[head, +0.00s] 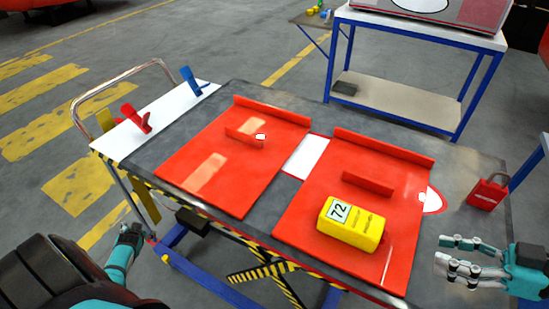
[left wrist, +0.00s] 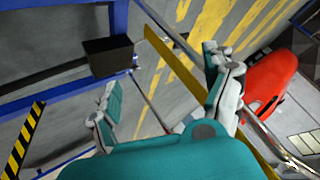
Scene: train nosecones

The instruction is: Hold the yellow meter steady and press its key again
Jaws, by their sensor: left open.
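The yellow meter (head: 366,228) lies on the right red panel (head: 300,217), near its front, with a white patch (head: 338,211) reading 72. Its key is too small to make out. My right gripper (head: 440,250) is to the right of the meter, over the table's right end, apart from it, with a gap between its fingers and nothing in them. My left gripper (head: 131,232) is low at the left, off the table's front left side, far from the meter. In the left wrist view its fingers (left wrist: 162,98) are spread wide and empty; the meter does not show there.
A second red panel (head: 205,177) lies to the left. Upright red ledges (head: 368,184) stand on the panels. A red padlock (head: 487,193) is at the right. Red (head: 133,118) and blue (head: 190,82) clips are on a white board (head: 165,120). A blue-framed bench (head: 400,100) stands behind.

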